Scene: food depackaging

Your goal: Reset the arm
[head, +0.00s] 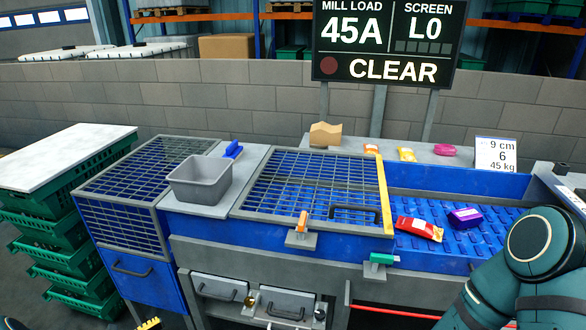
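My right arm shows as teal links at the right edge in the head view. Its gripper is out of the picture. My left gripper is not clearly in view. Small dark and yellow bits show at the bottom left edge, too cut off to tell what they are.
A blue conveyor (465,226) holds a red packet (418,228) and a purple packet (466,217). Left of it are a closed grid guard (305,187), a grey bin (200,180) and a mesh cage (128,208). Stacked green crates (70,235) stand far left. A sign (388,42) reads CLEAR.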

